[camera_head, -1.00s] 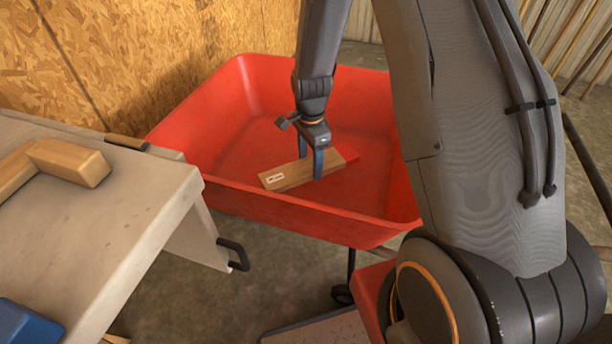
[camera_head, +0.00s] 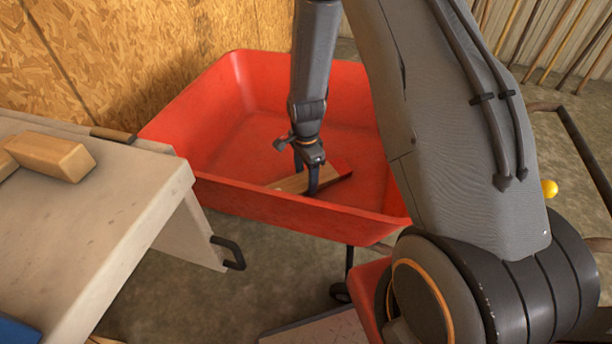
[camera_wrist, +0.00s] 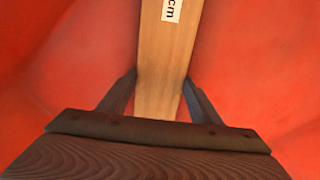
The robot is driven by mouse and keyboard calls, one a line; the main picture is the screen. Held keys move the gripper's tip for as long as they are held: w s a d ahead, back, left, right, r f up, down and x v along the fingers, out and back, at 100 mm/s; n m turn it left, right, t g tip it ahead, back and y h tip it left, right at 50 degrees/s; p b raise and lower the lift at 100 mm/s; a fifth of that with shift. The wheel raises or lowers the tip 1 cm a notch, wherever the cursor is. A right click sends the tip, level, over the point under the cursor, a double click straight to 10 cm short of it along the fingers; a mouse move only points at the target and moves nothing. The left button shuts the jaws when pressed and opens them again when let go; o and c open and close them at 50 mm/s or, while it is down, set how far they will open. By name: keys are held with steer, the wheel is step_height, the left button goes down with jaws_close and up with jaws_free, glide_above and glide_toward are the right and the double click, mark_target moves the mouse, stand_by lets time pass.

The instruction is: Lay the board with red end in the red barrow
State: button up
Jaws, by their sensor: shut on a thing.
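The red barrow (camera_head: 285,220) stands in the middle of the head view with its deep tray open upward. The board with red end (camera_head: 292,184) is low inside the tray, partly hidden by the front rim and my fingers. Its red end points right, toward the tray's right side. My gripper (camera_head: 310,185) is shut on the board, with one finger on each side of it. In the wrist view the board (camera_wrist: 165,60) runs between the fingers, and a white label ending in "cm" shows on it. I cannot tell whether the board touches the tray floor.
A pale workbench (camera_head: 100,210) stands at the left, with a wooden block (camera_head: 50,156) on it and a black handle (camera_head: 228,253) at its end. A chipboard wall (camera_head: 140,60) is behind. Poles lean at the back right.

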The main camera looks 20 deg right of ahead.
mark_target(306, 180)
steer(key=o, duration=1.2)
steer(key=shift+o, duration=0.2)
step_height(306, 180, up, 12)
steer(key=p, duration=0.3)
steer(key=s+a+r+n, duration=0.3)
steer(key=s+r+n, duration=0.15)
steer(key=r, duration=0.25)
steer(key=s+a+r+n, duration=0.4)
steer(key=s+r, duration=0.1)
steer(key=r, duration=0.3)
steer(key=s+a+r+n, duration=0.1)
steer(key=s+r+n, duration=0.3)
steer(key=s, duration=0.4)
steer(key=s+a+r+n, duration=0.1)
steer(key=s+r+n, duration=0.3)
steer(key=s+n, duration=0.2)
steer(key=shift+s+a+r+y, duration=0.25)
steer(key=shift+s+y, duration=0.05)
steer(key=shift+s, duration=0.8)
steer(key=shift+n, duration=0.25)
